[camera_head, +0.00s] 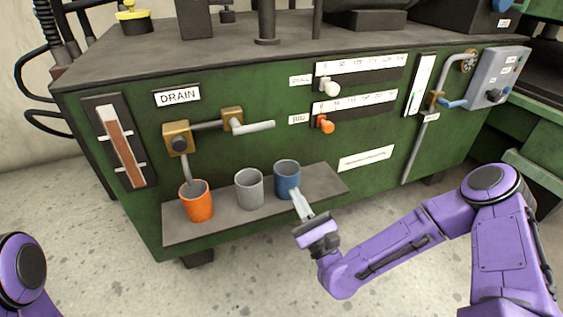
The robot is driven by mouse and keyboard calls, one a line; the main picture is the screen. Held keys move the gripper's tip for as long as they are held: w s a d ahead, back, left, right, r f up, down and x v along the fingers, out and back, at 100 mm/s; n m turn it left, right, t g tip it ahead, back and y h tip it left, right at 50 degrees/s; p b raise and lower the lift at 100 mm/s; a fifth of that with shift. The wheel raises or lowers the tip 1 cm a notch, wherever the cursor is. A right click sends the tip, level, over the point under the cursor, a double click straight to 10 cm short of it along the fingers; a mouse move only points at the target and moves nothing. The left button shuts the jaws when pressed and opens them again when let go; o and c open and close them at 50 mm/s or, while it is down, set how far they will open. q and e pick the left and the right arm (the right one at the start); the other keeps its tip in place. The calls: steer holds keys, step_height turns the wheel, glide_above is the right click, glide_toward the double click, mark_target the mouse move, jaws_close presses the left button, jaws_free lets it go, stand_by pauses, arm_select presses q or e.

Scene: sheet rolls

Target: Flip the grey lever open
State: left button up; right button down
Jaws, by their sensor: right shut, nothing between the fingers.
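The grey lever (252,129) sticks out to the right from a brass valve block (232,119) on the green machine front, beside the DRAIN label (178,96). A grey pipe joins this block to a second brass block (178,138) with a spout above the orange cup (198,203). My right gripper (297,193) is shut and empty, below and to the right of the lever and apart from it. Its fingertips overlap the right edge of the blue cup (286,178) in the picture; I cannot tell whether they touch. My left gripper is out of view.
A grey cup (249,189) stands between the orange and blue cups on the dark shelf (325,182). A white knob (328,87) and an orange knob (325,124) are right of the lever. A blue-handled lever (453,103) is at the far right. The floor in front is clear.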

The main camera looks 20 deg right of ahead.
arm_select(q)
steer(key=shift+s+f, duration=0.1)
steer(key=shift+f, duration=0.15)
arm_select(e)
steer(key=shift+d+r+m+t+h, duration=0.3)
steer(key=shift+d+r+m+t, duration=0.35)
steer(key=shift+r, duration=0.3)
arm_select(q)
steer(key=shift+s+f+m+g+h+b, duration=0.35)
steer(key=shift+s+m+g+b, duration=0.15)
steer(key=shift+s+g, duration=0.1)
arm_select(e)
steer(key=s+r+x, duration=0.1)
steer(key=r+x, duration=0.1)
steer(key=x, duration=1)
steer(key=shift+a+r, duration=0.3)
steer(key=shift+r, duration=0.1)
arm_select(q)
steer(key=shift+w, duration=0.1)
arm_select(e)
steer(key=shift+a, duration=0.1)
